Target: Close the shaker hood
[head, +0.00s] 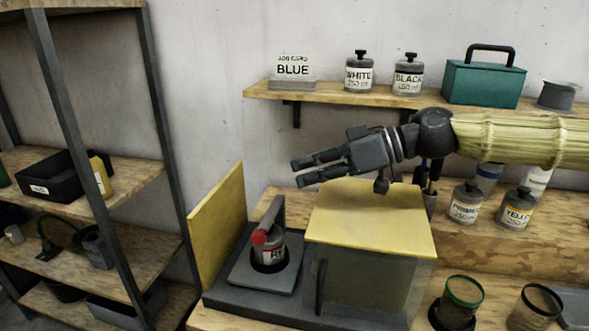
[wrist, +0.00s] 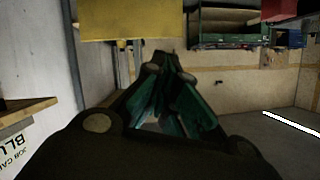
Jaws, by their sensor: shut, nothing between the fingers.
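The shaker stands on the bench with a dark grey base (head: 225,305). Its hood (head: 370,225), a box with a yellow top and grey see-through-looking sides, sits over the right part of the base. An upright yellow panel (head: 217,225) stands at the base's left end. Between them, a can with a red part on top (head: 270,248) sits on a grey plate, uncovered, beside a dark upright lever. My gripper (head: 304,171) is shut and empty, above the hood's left top edge, pointing left. Its fingers also show in the wrist view (wrist: 168,78).
A wall shelf (head: 335,97) behind holds a BLUE job card, WHITE and BLACK cans and a teal toolbox (head: 484,83). PRIMER and YELLOW cans (head: 515,210) and open cups (head: 460,300) stand right of the shaker. A rack (head: 130,205) stands left.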

